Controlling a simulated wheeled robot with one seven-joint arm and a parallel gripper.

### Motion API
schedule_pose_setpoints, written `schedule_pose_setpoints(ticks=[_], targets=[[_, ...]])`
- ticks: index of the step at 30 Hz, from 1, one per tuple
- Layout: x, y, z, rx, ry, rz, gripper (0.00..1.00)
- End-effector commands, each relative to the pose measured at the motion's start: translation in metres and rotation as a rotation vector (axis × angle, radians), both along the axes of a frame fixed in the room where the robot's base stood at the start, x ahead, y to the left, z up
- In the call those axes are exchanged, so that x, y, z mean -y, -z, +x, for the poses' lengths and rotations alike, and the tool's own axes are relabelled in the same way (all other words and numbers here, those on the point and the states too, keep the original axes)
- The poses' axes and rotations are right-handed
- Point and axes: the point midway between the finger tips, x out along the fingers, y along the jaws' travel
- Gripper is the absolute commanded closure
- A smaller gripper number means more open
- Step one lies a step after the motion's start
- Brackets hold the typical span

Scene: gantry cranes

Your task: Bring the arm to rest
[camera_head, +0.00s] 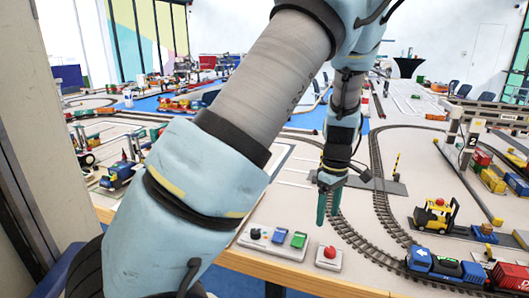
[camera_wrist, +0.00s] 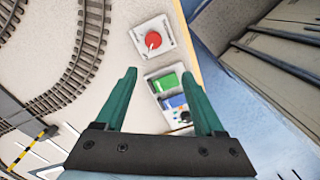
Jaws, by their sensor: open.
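My gripper (camera_head: 328,204) has green fingers and points down above the table near its front edge. In the wrist view my gripper (camera_wrist: 163,105) has its two fingers spread apart with nothing held between them. Below it is a control box (camera_head: 274,240) with a black knob, a blue button and a green button; the box also shows between the fingers in the wrist view (camera_wrist: 158,77). A separate box with a round red button (camera_head: 329,252) stands to its right; this red button also shows in the wrist view (camera_wrist: 153,40). My arm crosses the middle of the head view.
Curved toy rail tracks (camera_head: 380,200) run just right of my gripper. A yellow forklift (camera_head: 436,214) and a toy train (camera_head: 447,266) stand at the right. A blue vehicle (camera_head: 121,172) stands at the left. The table's front edge (camera_head: 300,279) is close to the boxes.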

Motion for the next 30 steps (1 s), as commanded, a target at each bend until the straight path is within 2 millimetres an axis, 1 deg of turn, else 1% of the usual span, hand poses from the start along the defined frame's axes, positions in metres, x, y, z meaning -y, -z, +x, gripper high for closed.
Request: schedule_pose_setpoints(ticks=[1, 2, 3, 4, 5, 6, 8, 9, 11, 12, 15, 18, 21, 24, 27, 30], targets=[[-0.02, -0.007, 0.006, -0.002, 0.012, -0.014, 0.29], [-0.033, -0.011, 0.008, -0.004, 0.032, -0.021, 0.29], [-0.051, -0.016, 0.01, -0.004, 0.064, -0.032, 0.29], [-0.065, -0.02, 0.012, -0.001, 0.088, -0.041, 0.29], [-0.079, -0.025, 0.012, 0.001, 0.118, -0.049, 0.29], [-0.098, -0.03, 0.012, 0.007, 0.157, -0.059, 0.29], [-0.124, -0.038, 0.01, 0.018, 0.22, -0.072, 0.29], [-0.141, -0.043, 0.007, 0.029, 0.262, -0.079, 0.29], [-0.167, -0.051, 0.002, 0.046, 0.327, -0.085, 0.29], [-0.183, -0.056, -0.002, 0.06, 0.371, -0.086, 0.29], [-0.22, -0.066, -0.016, 0.097, 0.484, -0.078, 0.29], [-0.249, -0.073, -0.03, 0.128, 0.585, -0.059, 0.29], [-0.27, -0.078, -0.042, 0.15, 0.665, -0.037, 0.29], [-0.281, -0.08, -0.05, 0.162, 0.717, -0.019, 0.29], [-0.286, -0.08, -0.054, 0.166, 0.742, -0.011, 0.29], [-0.286, -0.08, -0.054, 0.166, 0.742, -0.011, 0.29]])
